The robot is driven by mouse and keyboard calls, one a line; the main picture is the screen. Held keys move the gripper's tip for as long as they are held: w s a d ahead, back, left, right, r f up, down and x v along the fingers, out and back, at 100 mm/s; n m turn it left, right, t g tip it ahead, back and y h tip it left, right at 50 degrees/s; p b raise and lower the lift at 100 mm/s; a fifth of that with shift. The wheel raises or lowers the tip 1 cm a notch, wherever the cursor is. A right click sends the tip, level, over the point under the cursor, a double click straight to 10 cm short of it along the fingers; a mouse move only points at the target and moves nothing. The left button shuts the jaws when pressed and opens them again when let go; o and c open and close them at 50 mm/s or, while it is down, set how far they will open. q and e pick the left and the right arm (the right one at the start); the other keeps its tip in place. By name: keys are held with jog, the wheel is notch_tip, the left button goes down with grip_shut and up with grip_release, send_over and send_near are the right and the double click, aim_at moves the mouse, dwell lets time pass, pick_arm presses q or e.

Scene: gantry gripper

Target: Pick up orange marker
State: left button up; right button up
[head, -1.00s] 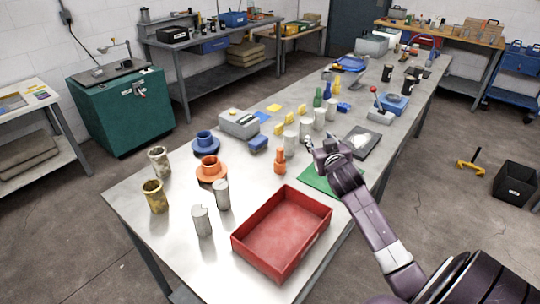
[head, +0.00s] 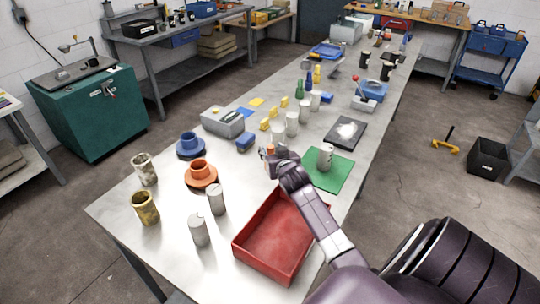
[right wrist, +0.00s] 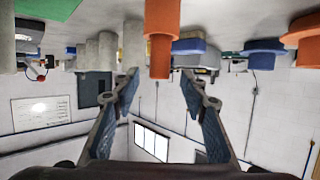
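The orange marker (right wrist: 160,38) is a stepped orange cylinder standing on the metal table. The right wrist view is upside down, and there the marker hangs between the tips of my right gripper (right wrist: 158,82), with clear space to both fingers. The fingers are spread wide and hold nothing. In the head view my right gripper (head: 268,158) is low over the table at the marker (head: 270,148), which is mostly hidden by the hand. My left gripper is not in view.
A red tray (head: 272,250) lies below my right forearm. An orange flanged part (head: 201,174) and a blue one (head: 190,145) stand left of the gripper. Several grey cylinders (head: 292,124) stand behind it. A green mat (head: 335,177) with a grey cylinder (head: 325,157) lies to the right.

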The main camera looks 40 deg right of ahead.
jog(key=shift+x, duration=1.45)
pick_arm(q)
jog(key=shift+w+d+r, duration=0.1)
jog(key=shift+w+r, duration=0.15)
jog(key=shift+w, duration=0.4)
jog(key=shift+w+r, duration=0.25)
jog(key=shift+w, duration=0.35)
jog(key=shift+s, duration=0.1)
pick_arm(e)
jog(key=c, duration=0.8)
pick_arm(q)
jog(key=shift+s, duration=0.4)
pick_arm(e)
grip_shut()
